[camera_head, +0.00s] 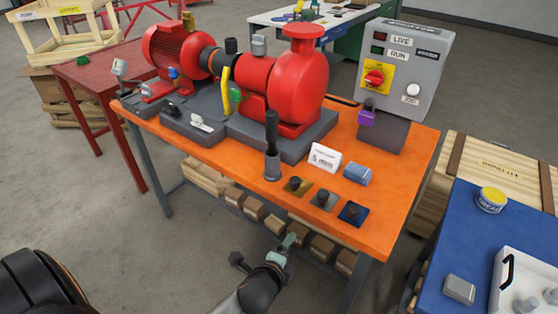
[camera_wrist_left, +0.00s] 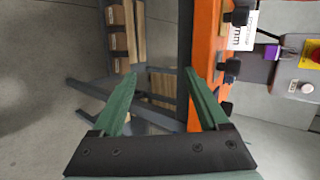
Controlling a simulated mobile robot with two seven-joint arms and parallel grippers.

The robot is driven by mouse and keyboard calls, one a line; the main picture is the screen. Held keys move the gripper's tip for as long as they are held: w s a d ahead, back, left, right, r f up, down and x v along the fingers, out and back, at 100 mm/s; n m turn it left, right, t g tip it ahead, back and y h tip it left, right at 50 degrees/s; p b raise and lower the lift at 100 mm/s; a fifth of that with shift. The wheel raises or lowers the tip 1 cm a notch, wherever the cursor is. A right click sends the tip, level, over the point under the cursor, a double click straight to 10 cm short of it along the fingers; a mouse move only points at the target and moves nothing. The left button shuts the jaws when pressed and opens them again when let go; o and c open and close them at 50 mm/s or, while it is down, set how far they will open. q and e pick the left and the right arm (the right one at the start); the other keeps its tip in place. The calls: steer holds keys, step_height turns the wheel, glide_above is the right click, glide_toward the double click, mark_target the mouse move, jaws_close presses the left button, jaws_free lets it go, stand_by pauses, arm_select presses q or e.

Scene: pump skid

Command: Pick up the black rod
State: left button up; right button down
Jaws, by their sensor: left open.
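The black rod (camera_head: 272,132) stands upright in a grey round base on the orange bench top (camera_head: 377,220), in front of the red pump. My left gripper (camera_head: 289,242) is in front of the bench, below and apart from the rod. In the left wrist view its two green fingers (camera_wrist_left: 165,75) are spread, with nothing between them. I cannot make out the rod in the left wrist view. My right gripper is not in view.
Three black knobs on coloured plates (camera_head: 323,201), a white card (camera_head: 325,158) and a blue block (camera_head: 357,175) lie right of the rod. A control box (camera_head: 408,60) stands behind. Boxes (camera_head: 322,248) sit on the lower shelf. A blue table (camera_head: 440,235) is at right.

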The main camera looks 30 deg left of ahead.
arm_select(q)
steer(key=w+a+r+m+t+y, duration=0.2)
steer(key=w+a+r+m+y, duration=0.1)
steer(key=w+a+r+m, duration=0.25)
steer(key=m+y+b, duration=0.2)
steer(key=m+y, duration=0.4)
steer(key=y, duration=0.1)
glide_toward(273, 129)
steer(key=shift+t, duration=0.3)
steer(key=x, duration=1.1)
steer(key=shift+w+a+f, duration=0.15)
steer(key=shift+a+f, duration=0.05)
steer(key=shift+a, duration=0.15)
steer(key=shift+n, duration=0.25)
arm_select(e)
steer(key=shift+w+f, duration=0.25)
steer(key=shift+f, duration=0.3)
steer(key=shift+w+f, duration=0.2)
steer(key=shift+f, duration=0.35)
arm_select(q)
jaws_close()
